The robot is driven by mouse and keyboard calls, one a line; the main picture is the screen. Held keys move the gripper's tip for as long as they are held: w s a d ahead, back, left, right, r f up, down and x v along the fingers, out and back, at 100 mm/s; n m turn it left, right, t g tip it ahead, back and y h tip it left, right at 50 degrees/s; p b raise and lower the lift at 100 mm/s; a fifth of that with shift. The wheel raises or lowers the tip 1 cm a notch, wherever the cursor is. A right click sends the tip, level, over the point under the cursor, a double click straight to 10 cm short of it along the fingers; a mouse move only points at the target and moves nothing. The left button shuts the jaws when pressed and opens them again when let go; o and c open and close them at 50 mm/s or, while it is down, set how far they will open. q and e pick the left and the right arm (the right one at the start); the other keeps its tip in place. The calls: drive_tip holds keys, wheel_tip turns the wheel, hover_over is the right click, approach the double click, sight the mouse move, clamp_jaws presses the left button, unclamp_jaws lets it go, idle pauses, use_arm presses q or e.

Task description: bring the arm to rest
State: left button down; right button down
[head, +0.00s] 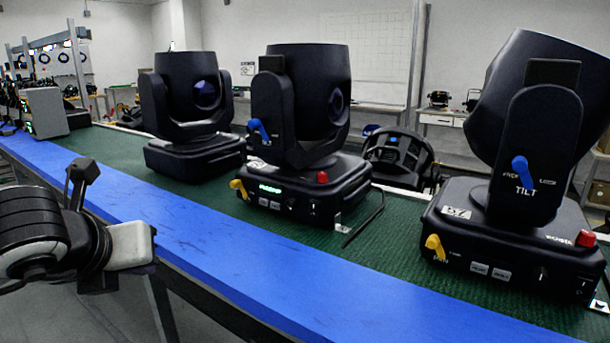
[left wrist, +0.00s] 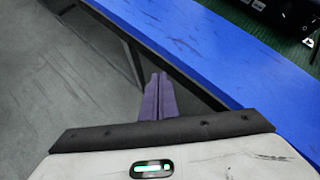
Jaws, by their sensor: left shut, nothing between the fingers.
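My left gripper (head: 152,236) is at the lower left of the head view, in front of the blue edge of the bench. Its fingers are hard to make out there. In the left wrist view its two purple fingers (left wrist: 158,80) lie together, shut and empty, over the grey floor beside the bench edge. They touch nothing that I can see. My right gripper is in neither view.
The bench has a green top (head: 200,200) and a blue front edge (head: 230,277). Black moving-head lights stand on it: one at the left (head: 192,110), one in the middle (head: 302,130), one at the right (head: 525,150). A black cable (head: 366,220) lies between two. Floor in front is clear.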

use_arm(q)
drive_tip(key=s+d+f+m+g+h, duration=0.35)
drive_tip(key=s+d+f+h, duration=0.25)
drive_tip(key=d+f, duration=0.3)
drive_tip(key=s+d+f+n+g+h, duration=0.2)
drive_tip(key=s+d+n+h, duration=0.3)
drive_tip(key=d+h, duration=0.4)
drive_tip(key=w+a+f+n+t+y, duration=0.3)
drive_tip(key=a+f+n+t+y, duration=0.5)
drive_tip(key=a+f+n, duration=0.7)
drive_tip(key=s+a+f+n+g+y, duration=0.5)
drive_tip(key=s+a+f, duration=0.8)
drive_tip(key=s+f, duration=0.15)
drive_tip(key=d+r+n+t+h+p, duration=0.1)
drive_tip(key=d+n+p, duration=0.2)
drive_tip(key=d+n, duration=0.6)
drive_tip(key=d, duration=1)
drive_tip(key=shift+d+t+h, duration=0.3)
drive_tip(key=shift+t, duration=0.05)
